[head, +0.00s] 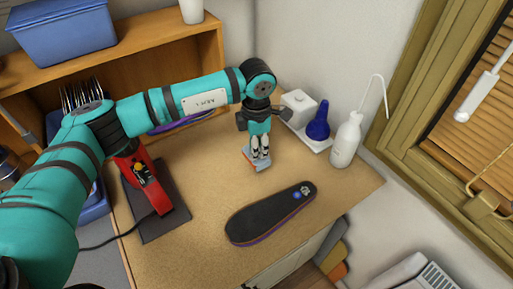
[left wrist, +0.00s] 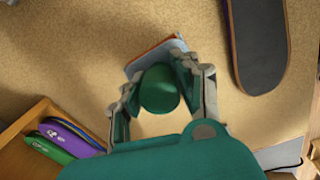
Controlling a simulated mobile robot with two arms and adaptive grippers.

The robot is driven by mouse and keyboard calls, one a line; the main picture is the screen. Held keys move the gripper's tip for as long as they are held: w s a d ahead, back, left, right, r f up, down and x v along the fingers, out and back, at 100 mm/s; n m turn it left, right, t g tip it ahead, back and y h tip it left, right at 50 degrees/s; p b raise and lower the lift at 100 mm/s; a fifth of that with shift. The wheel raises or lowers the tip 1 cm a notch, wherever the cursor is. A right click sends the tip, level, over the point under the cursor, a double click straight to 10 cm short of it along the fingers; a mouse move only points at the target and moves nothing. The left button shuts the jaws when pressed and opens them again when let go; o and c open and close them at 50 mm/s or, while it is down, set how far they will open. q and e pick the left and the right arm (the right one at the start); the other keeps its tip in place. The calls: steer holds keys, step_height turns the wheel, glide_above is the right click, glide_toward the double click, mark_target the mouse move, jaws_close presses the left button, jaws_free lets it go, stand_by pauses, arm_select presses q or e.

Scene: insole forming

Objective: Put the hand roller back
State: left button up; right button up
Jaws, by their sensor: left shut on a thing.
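My left gripper (head: 260,147) points down over the back middle of the tabletop. In the left wrist view its fingers (left wrist: 160,96) are closed around a dark green rounded end (left wrist: 158,90), which looks like the handle of the hand roller. Directly beneath is a small grey-blue piece with an orange-red edge (head: 257,163), also in the left wrist view (left wrist: 150,53). I cannot tell whether this piece is part of the roller or a rest under it, nor whether the roller touches it. The roller's lower end is hidden. My right gripper is not in view.
A black insole (head: 270,213) lies in front of the gripper. A red tool (head: 146,180) stands on a dark mat (head: 178,213) at left. A white tray (head: 317,144) with a blue bottle (head: 318,122) and a white squeeze bottle (head: 345,142) are at back right. A wooden shelf (head: 150,40) is behind.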

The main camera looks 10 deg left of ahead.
arm_select(q)
steer(key=shift+w, duration=0.5)
step_height(320, 180, down, 3)
steer(key=shift+s+f+p, duration=0.1)
steer(key=shift+p, duration=1.05)
steer(key=shift+f+b, duration=0.45)
steer(key=shift+b, duration=0.05)
steer(key=shift+s+f+b, duration=0.2)
steer(key=shift+f+b, duration=0.2)
jaws_close()
steer(key=o, duration=0.8)
jaws_free()
steer(key=shift+s+a+f, duration=0.1)
steer(key=shift+o, duration=1.1)
